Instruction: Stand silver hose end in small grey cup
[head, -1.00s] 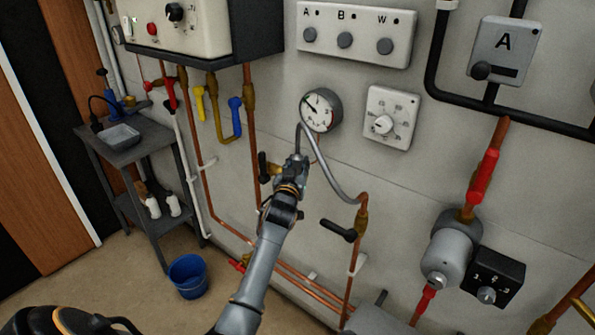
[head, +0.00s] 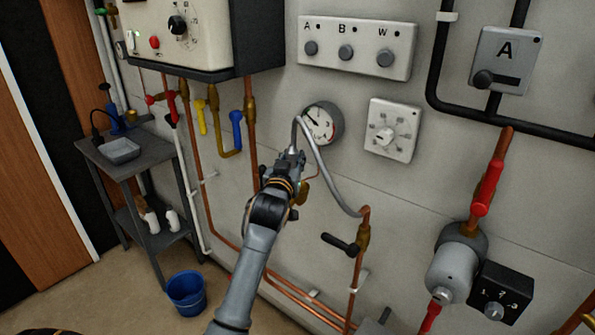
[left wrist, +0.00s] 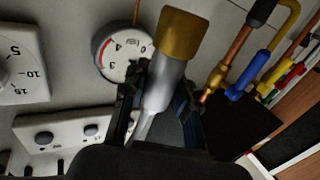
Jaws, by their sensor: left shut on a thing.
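My left gripper (head: 291,160) is shut on the silver hose (head: 328,178) near its free end, in front of the wall below the round gauge. The hose arches up from the gripper and curves down right to a copper pipe with a brass fitting. In the left wrist view, the silver hose end (left wrist: 157,92) lies between the fingers (left wrist: 158,100) and its brass tip (left wrist: 180,34) sticks out past them, clear of other things as far as I can tell. My right gripper is out of view.
The gauge (head: 323,124) is close behind the hose. A black-handled valve (head: 341,243) sits right of my arm. Copper pipes run along the wall.

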